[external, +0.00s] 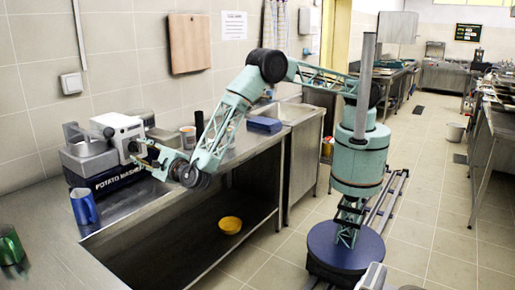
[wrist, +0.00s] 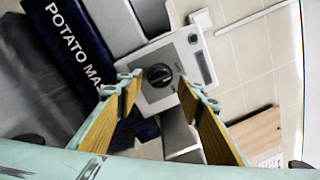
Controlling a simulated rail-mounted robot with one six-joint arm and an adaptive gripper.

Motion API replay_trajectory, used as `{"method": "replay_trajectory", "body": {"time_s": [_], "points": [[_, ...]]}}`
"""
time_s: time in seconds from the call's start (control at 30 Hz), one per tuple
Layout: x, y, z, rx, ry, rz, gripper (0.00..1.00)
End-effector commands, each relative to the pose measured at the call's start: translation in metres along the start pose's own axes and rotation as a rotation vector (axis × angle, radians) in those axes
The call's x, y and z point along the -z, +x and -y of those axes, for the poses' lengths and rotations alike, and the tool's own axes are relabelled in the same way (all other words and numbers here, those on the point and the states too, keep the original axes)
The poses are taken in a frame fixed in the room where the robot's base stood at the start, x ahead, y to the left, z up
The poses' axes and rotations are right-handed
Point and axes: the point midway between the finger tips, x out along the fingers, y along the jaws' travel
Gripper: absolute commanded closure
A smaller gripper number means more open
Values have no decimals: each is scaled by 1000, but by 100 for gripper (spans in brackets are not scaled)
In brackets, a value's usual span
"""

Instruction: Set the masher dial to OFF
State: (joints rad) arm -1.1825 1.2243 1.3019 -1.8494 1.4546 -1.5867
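The potato masher (external: 105,150) stands on the steel counter at the left, with a dark blue base lettered in white and a white head. Its black dial (wrist: 159,76) sits on a light grey panel in the wrist view, with a lighter mark on its face that is too small to read. My gripper (external: 137,152) is in front of the masher's head. In the wrist view my gripper (wrist: 158,102) has its two wood-coloured finger pads apart, one on each side of the dial in the picture, with nothing between them. Contact with the dial does not show.
A blue mug (external: 83,207) and a green mug (external: 10,245) stand on the counter at the left. A blue box (external: 264,124) lies on the counter towards the sink. A yellow bowl (external: 230,225) is on the shelf below. A cutting board (external: 189,43) hangs on the wall.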

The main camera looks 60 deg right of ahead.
Motion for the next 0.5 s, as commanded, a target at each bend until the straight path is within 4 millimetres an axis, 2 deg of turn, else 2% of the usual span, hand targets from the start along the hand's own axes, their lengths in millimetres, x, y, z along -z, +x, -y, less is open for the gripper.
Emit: {"method": "replay_trajectory", "body": {"time_s": [0.5], "points": [[0, -73, 0, -2, 0, 1, 66]]}}
